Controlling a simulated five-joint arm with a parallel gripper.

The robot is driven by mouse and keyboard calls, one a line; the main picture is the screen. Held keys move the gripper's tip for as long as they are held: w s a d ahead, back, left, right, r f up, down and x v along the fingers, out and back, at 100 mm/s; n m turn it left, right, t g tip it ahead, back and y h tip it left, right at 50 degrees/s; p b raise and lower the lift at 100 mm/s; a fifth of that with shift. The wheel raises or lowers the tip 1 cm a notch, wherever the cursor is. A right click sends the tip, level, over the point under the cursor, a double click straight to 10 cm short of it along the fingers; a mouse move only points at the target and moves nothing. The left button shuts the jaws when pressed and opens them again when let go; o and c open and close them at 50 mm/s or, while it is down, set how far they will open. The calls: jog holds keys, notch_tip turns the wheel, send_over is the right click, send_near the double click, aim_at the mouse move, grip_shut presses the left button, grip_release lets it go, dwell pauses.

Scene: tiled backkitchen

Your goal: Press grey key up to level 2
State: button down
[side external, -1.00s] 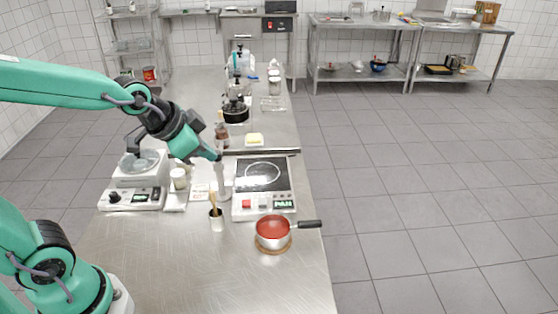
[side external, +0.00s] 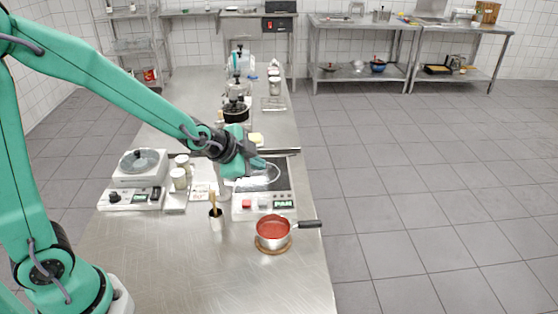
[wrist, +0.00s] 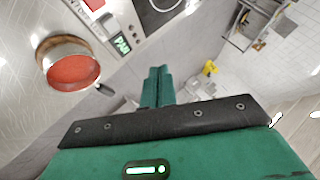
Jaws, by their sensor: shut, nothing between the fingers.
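The cooktop (side external: 240,213) stands on the steel counter, with a red key (side external: 247,203), a grey key (side external: 263,202) and a lit green display (side external: 283,204) on its front panel. The display seems to read "PAN"; I cannot make out a level. In the wrist view the display (wrist: 121,43), grey key (wrist: 109,22) and red key (wrist: 94,4) lie at upper left. My gripper (side external: 272,173) is above the cooktop's dark plate, behind the keys and apart from them. Its fingers (wrist: 157,86) are together and empty in the wrist view.
A saucepan with red contents (side external: 273,228) sits on a wooden trivet in front of the cooktop, its handle over the counter's right edge.

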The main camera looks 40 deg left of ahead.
aim_at(259, 203)
jog(key=shift+f, duration=0.15)
dwell(0.3)
jog(key=shift+f, duration=4.3)
jog(key=shift+f, duration=0.9)
jog(key=shift+r, duration=0.9)
jog(key=shift+r, duration=2.5)
